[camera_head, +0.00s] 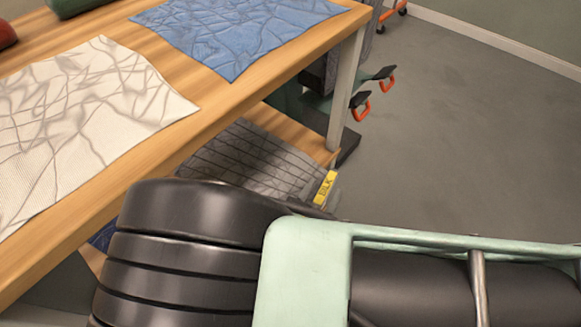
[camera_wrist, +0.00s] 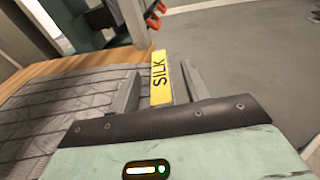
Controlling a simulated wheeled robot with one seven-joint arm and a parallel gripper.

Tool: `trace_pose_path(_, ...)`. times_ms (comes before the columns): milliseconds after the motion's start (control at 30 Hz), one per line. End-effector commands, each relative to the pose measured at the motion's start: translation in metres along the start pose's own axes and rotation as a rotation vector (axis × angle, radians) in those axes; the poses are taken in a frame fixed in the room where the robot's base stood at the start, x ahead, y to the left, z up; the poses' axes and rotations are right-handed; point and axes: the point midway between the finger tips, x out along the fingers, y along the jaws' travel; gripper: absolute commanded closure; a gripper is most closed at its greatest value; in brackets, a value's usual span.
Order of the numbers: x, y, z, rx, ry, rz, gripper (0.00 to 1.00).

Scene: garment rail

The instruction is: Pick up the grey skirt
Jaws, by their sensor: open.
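The grey skirt (camera_head: 245,160) looks like the grey pleated cloth with dark lines, lying flat on the lower wooden shelf under the table. It also shows in the wrist view (camera_wrist: 70,105), left of my gripper. A yellow tag (camera_wrist: 159,78) reading SILK stands at the cloth's right side; it shows in the head view too (camera_head: 326,187). My gripper (camera_wrist: 160,72) is open, with one finger on each side of the tag in the picture. I cannot tell whether the fingers touch the tag or how it is attached. My arm hides the near part of the cloth.
The wooden tabletop (camera_head: 215,105) overhangs the shelf and carries a white cloth (camera_head: 80,110) and a blue cloth (camera_head: 235,30). A pale table leg (camera_head: 346,90) stands just beyond the tag. Orange-handled hardware (camera_head: 362,108) is behind it. The grey floor (camera_head: 470,130) at right is clear.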

Motion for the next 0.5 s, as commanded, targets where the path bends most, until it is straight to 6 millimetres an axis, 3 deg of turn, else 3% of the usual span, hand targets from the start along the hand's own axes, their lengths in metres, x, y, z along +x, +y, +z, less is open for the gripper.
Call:
trace_pose_path(100, -0.0003, 0.0001, 0.0003, 0.0, 0.0, 0.0, 0.53)
trace_pose_path(300, -0.0002, 0.0002, 0.0003, 0.0, 0.0, 0.0, 1.0)
trace_pose_path(500, -0.0001, 0.0003, 0.0006, 0.001, 0.0, 0.0, 1.0)
